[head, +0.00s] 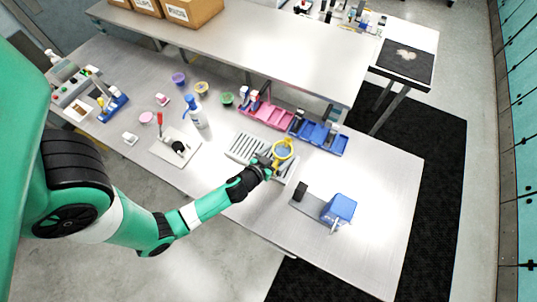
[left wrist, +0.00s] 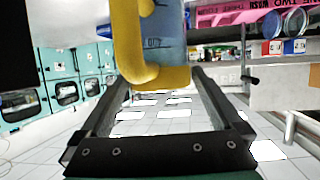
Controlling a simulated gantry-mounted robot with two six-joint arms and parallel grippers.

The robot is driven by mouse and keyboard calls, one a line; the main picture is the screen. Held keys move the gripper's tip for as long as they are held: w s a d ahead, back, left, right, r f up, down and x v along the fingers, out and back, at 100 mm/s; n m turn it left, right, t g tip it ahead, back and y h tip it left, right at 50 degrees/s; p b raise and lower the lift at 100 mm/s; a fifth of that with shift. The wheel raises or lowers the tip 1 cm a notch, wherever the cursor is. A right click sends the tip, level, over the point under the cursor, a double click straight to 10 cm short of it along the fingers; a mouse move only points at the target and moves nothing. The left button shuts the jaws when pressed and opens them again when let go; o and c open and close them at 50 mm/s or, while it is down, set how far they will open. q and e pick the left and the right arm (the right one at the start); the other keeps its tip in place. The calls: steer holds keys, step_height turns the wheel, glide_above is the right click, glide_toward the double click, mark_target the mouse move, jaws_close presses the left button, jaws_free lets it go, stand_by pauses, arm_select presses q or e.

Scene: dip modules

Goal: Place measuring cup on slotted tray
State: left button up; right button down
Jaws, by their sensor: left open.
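The measuring cup (head: 283,147), with a yellow rim and handle and a blue-grey body, is at the right end of the slotted tray (head: 237,148). I cannot tell whether it rests fully on the tray. My left gripper (head: 270,162) is open right beside the cup, on its near side. In the left wrist view, the yellow handle (left wrist: 150,76) lies at the open jaws (left wrist: 155,82), with the cup's body (left wrist: 168,40) beyond it. The gripper hides part of the tray. My right gripper is not in view.
Pink bins (head: 266,113) and blue bins (head: 318,135) stand behind the tray. A blue device (head: 339,208) is at the right front. A spray bottle (head: 197,112) and a white board (head: 176,147) are on the left. The table's right end (head: 385,190) is clear.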

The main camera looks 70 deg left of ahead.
arm_select(q)
steer(key=b+v, duration=0.2)
steer(key=v, duration=0.7)
steer(key=shift+s, duration=0.15)
steer(key=shift+r, duration=0.1)
